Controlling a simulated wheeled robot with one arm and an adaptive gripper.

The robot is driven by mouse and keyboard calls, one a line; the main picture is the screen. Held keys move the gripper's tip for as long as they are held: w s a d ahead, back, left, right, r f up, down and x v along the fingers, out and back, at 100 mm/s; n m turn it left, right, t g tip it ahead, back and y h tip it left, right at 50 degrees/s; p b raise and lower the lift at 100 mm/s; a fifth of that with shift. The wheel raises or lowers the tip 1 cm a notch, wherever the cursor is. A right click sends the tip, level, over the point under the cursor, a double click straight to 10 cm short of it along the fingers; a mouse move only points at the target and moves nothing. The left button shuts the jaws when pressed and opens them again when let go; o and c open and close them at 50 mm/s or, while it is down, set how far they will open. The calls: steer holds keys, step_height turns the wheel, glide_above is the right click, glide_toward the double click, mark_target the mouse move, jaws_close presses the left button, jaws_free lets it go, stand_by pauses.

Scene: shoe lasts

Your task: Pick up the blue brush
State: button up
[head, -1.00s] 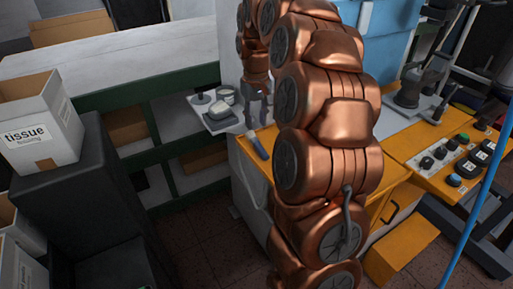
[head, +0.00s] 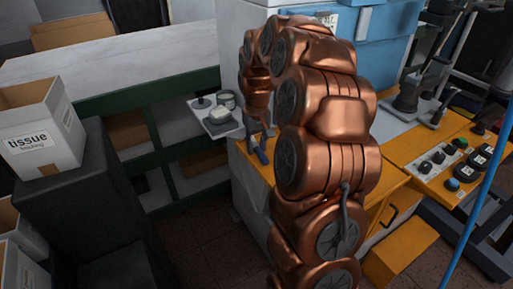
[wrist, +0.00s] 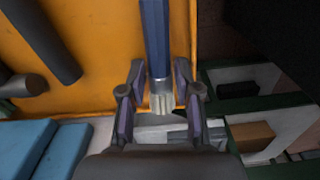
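The blue brush lies on the orange-yellow worktop near its left edge; in the head view its blue handle (head: 261,156) partly shows. In the wrist view the blue brush (wrist: 156,40) points toward me, with a blue handle, a metal ferrule and pale bristles at the near end. My gripper (wrist: 160,76) is open, with one finger on each side of the brush near the ferrule. Small gaps show between fingers and brush. In the head view my gripper (head: 260,133) is small and partly hidden by my arm.
A small grey tray (head: 226,131) with containers sits left of the worktop. Dark cylindrical bars (wrist: 45,40) stand to the left in the wrist view.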

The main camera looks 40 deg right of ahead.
mark_target(257, 146)
jaws_close()
stand_by(0.4)
steer(key=shift+r+b, duration=0.35)
steer(key=shift+r, duration=1.15)
steer(key=shift+s+r, duration=0.1)
steer(key=shift+r, duration=0.15)
steer(key=s+a, duration=0.1)
steer(key=s, duration=0.4)
steer(key=s+a+r+b, duration=0.1)
steer(key=s, duration=0.4)
steer(key=s+a+b, duration=0.1)
steer(key=s, duration=0.4)
steer(key=shift+s+a+r, duration=0.2)
steer(key=shift+a, duration=0.1)
